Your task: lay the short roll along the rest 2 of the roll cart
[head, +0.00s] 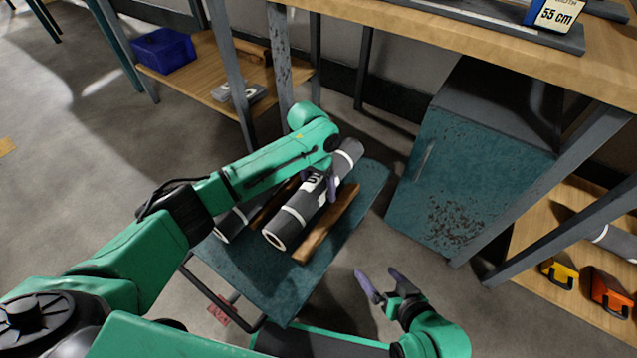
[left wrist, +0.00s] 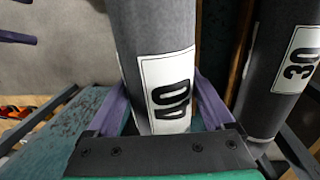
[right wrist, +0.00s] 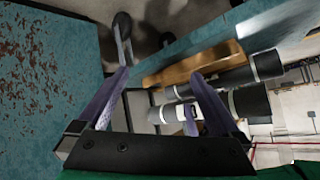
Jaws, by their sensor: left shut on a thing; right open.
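A grey roll labelled 40 (head: 283,228) with white bands lies lengthwise over the teal roll cart (head: 262,274). My left gripper (head: 319,183) is shut around its middle; the label shows between the fingers in the left wrist view (left wrist: 168,90). The roll appears above the space between two wooden strips, the right strip (head: 327,226) and the left strip (head: 270,208). I cannot tell whether it touches them. A second grey roll, labelled 30 (left wrist: 283,75), lies to its left in the head view (head: 232,224), partly hidden by my arm. My right gripper (head: 376,272) is open and empty, right of the cart.
A low shelf at right holds yellow (head: 560,274) and orange (head: 610,292) items. A blue bin (head: 163,51) sits on the back shelf.

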